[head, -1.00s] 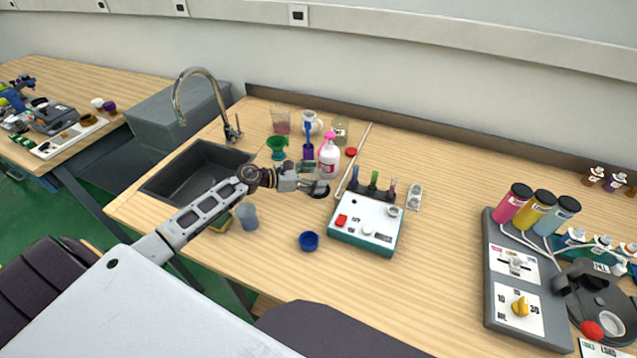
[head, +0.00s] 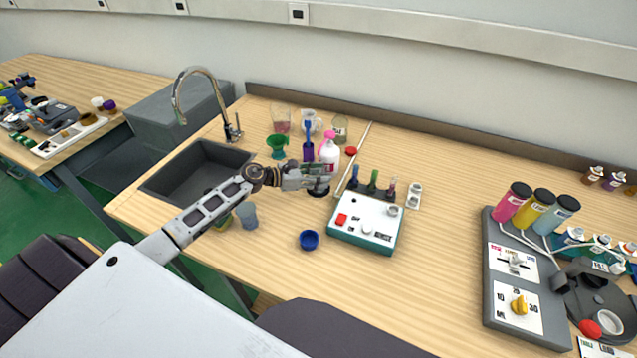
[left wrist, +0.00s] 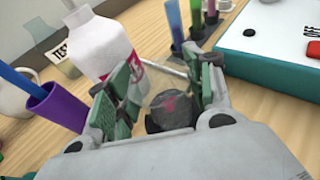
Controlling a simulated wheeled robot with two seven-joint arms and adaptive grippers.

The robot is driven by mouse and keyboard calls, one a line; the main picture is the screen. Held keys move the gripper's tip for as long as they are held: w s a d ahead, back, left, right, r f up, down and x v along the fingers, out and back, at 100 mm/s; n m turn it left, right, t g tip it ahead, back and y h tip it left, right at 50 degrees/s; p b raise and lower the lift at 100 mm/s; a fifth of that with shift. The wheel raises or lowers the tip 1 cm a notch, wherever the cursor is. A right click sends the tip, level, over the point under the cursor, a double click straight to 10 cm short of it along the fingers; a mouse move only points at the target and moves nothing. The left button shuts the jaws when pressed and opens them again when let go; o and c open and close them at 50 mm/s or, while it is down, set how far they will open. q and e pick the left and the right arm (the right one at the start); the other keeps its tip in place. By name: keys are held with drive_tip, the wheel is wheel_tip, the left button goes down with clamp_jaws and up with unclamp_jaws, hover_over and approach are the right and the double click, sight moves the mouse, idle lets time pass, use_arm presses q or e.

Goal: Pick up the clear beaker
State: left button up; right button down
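The clear beaker (left wrist: 163,98) is a see-through vessel with a pink mark, between the fingers of my left gripper in the left wrist view. My left gripper (head: 322,176) has its fingers on either side of the beaker and appears shut on it; in the left wrist view the fingers (left wrist: 168,95) seem to touch its sides. A dark round pad (head: 318,191) lies below the gripper and shows through the beaker. In the head view the beaker is too faint and covered to make out. My right gripper is not in view.
A white bottle with a pink top (head: 329,152) stands close behind the gripper. A purple cup (head: 308,152) and a green funnel-like cup (head: 277,146) are to its left. A white-and-teal device (head: 365,224) and tube rack (head: 372,190) sit at right. A blue bowl (head: 309,240) is in front.

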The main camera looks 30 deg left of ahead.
use_arm(q)
drive_tip(key=c, duration=0.4)
drive_tip(key=shift+r, duration=0.1)
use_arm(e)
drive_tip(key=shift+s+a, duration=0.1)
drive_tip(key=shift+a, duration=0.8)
